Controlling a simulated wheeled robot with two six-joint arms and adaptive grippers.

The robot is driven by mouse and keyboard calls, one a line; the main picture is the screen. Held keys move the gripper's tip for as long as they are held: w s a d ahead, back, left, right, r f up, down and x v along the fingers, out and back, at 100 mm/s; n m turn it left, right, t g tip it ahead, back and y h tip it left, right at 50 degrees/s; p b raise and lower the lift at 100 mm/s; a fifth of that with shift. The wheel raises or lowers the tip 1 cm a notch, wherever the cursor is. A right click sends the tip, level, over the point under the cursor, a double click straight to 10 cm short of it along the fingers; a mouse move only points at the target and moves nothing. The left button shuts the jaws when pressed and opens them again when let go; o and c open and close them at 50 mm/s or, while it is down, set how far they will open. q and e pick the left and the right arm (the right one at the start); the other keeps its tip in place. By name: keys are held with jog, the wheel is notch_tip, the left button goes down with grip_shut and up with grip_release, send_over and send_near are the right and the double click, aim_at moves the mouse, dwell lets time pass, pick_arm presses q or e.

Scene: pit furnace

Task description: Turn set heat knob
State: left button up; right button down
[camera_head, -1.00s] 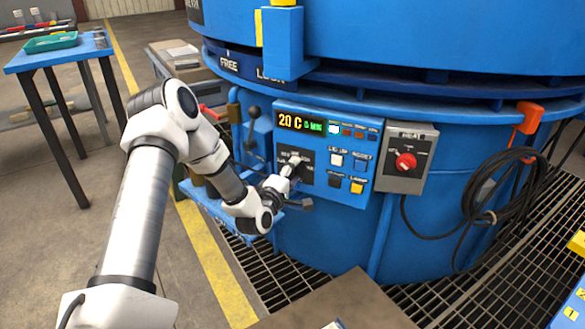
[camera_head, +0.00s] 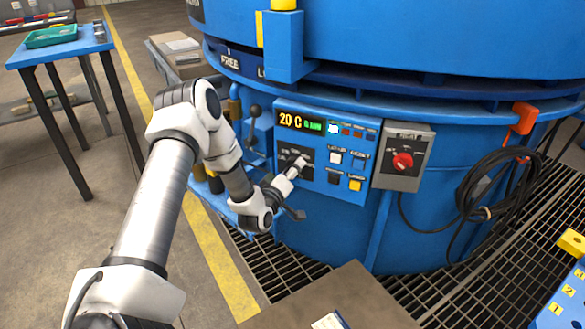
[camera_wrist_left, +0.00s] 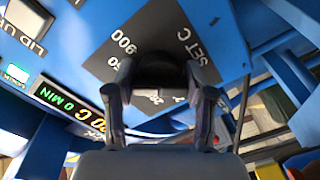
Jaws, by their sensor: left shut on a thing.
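The set heat knob (camera_wrist_left: 160,70) is a black dial on a dark plate marked "SET C" and "900" in the left wrist view. My left gripper (camera_wrist_left: 160,90) has one finger on each side of the knob and is shut on it. In the head view my left gripper (camera_head: 298,163) reaches the lower left of the blue control panel (camera_head: 340,188) and covers most of the knob. The display (camera_head: 300,122) above reads "20 C" in yellow and "0 MIN" in green. My right gripper does not show.
A grey box with a red knob (camera_head: 402,162) is right of the panel. A black lever (camera_head: 254,112) stands left of the panel. A coiled black cable (camera_head: 495,190) hangs at the right.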

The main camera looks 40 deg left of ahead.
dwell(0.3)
pick_arm(q)
jog(key=o, duration=1.2)
jog(key=shift+c, duration=0.2)
jog(key=shift+s, duration=0.1)
jog(key=v, duration=1.1)
jog(key=shift+s+d, duration=0.15)
jog(key=shift+s, duration=0.2)
